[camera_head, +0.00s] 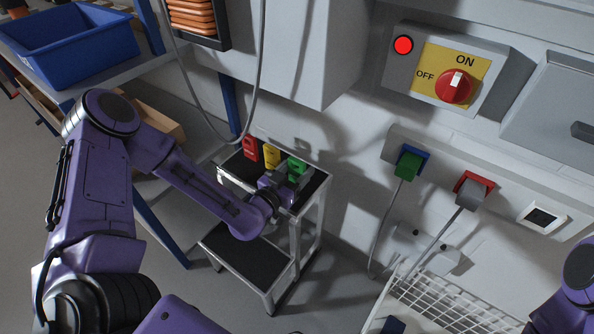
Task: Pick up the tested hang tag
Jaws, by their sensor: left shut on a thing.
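Three hang tags stand in a row at the back of the small cart's top shelf: a red tag (250,147), a yellow tag (271,156) and a green tag (297,168). My left gripper (293,180) is at the green tag and is shut on it. The gripper covers the tag's lower part, and any writing on the tags is too small to read. Of my right arm only a purple link shows at the lower right edge; its gripper is out of view.
The cart (314,213) has dark shelves and stands against the wall. A grey cable (262,70) hangs above it. An ON/OFF switch box (447,75) and green (408,164) and grey (471,193) plugs are on the wall. A blue bin (75,47) stands upper left.

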